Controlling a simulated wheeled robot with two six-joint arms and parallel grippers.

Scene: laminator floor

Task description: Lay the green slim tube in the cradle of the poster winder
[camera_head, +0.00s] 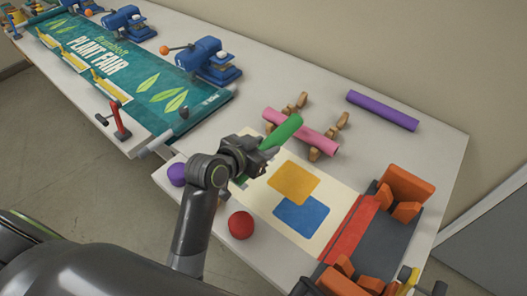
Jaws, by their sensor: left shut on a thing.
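The green slim tube (281,132) is held in my left gripper (257,152), which is shut on it. The tube slants up to the right, above the table, and its far end overlaps the pink tube in the picture. The poster winder appears to be the dark grey base (388,240) at the right, with orange blocks (405,187) at its far end and more orange blocks (345,277) at its near end. No tube lies between these blocks. The gripper is left of the winder, apart from it. My right gripper does not show.
A pink tube (315,138) lies among wooden pegs (343,119). A purple tube (382,110) lies behind. A cream poster (330,188) lies before the winder. A red ball (241,225) and purple ball (177,174) are near the front edge. Blue presses (208,60) stand left.

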